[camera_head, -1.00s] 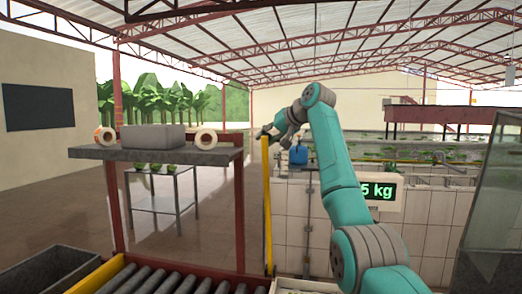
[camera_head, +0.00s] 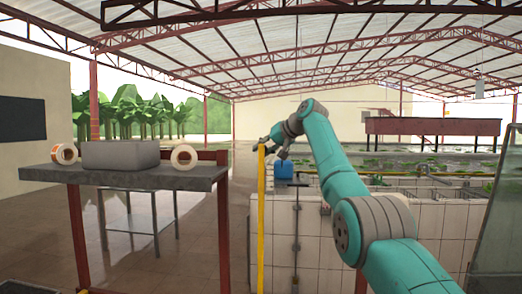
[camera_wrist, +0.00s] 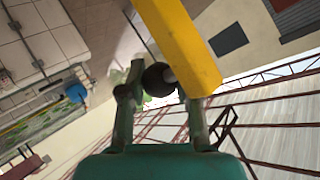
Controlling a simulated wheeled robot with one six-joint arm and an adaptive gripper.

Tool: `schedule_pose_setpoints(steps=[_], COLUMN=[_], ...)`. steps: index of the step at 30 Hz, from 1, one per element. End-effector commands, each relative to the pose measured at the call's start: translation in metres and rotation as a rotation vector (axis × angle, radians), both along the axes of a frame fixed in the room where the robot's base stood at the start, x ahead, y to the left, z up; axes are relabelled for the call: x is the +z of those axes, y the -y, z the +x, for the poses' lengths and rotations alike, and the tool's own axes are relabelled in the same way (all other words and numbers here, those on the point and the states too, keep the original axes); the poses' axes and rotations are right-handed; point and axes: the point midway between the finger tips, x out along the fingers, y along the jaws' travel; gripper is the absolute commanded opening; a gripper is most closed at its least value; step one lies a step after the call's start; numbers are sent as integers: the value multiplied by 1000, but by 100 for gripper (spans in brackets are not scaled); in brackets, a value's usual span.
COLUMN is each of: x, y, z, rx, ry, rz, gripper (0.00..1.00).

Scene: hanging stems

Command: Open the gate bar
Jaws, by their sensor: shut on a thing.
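The yellow gate bar (camera_head: 261,215) stands upright left of the white-tiled wall in the head view. My gripper (camera_head: 271,141) is at the bar's top end. In the wrist view the bar (camera_wrist: 180,40) runs from the top edge down to my gripper (camera_wrist: 160,82). A dark round knob (camera_wrist: 157,79) on a short pale stem sits beside the bar's end, between my fingers. My gripper is shut on this knob. The bar's lower end is cut off by the head view's bottom edge.
A grey shelf (camera_head: 40,173) with two tape rolls and a grey box stands at the left. The tiled wall (camera_head: 420,232) fills the lower right. A blue container (camera_head: 284,169) is behind my gripper. Open floor (camera_head: 150,268) lies beyond the shelf.

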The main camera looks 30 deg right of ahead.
Motion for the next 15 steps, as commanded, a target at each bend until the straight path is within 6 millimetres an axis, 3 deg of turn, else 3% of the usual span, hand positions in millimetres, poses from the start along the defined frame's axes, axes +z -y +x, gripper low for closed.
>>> schedule_pose_setpoints(steps=[10, 11, 13, 15], x=[-8, -8, -8, -7], y=[4, 4, 4, 3], z=[0, 0, 0, 0], rx=[-3, -4, -3, -3], ry=[-12, -13, -12, -11], rz=[-1, -2, -1, -1], gripper=[0, 40, 57, 58])
